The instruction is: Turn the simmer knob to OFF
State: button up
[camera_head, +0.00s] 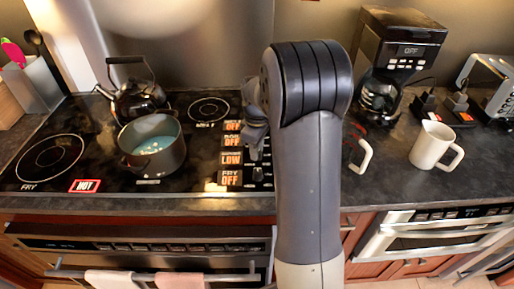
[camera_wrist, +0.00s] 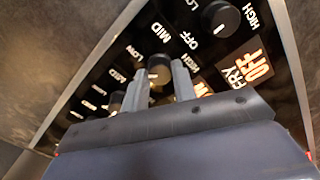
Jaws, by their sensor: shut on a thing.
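The simmer knob (camera_wrist: 159,66) is a dark round knob on the black control panel in the wrist view. My gripper (camera_wrist: 161,76) has its two grey fingers on either side of this knob and is shut on it. A lit display beside it is partly hidden by my gripper, showing only its last letters. In the head view, the third display (camera_head: 230,158) reads LOW in orange. The displays above and below it read OFF. My gripper (camera_head: 256,145) is over the knob column there, and my arm hides part of it.
The fry knob (camera_wrist: 220,18) sits close beside my gripper. A pot (camera_head: 152,146) with pale liquid and a black kettle (camera_head: 137,100) stand on the stove left of my arm. A HOT sign (camera_head: 85,186) is lit. A white mug (camera_head: 432,146) and a coffee maker (camera_head: 396,55) stand right.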

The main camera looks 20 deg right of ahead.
jog(key=n, duration=0.4)
jog(key=shift+n, duration=2.2)
jog(key=o, duration=1)
notch_tip(320, 180, up, 11)
jog(key=shift+f, duration=0.1)
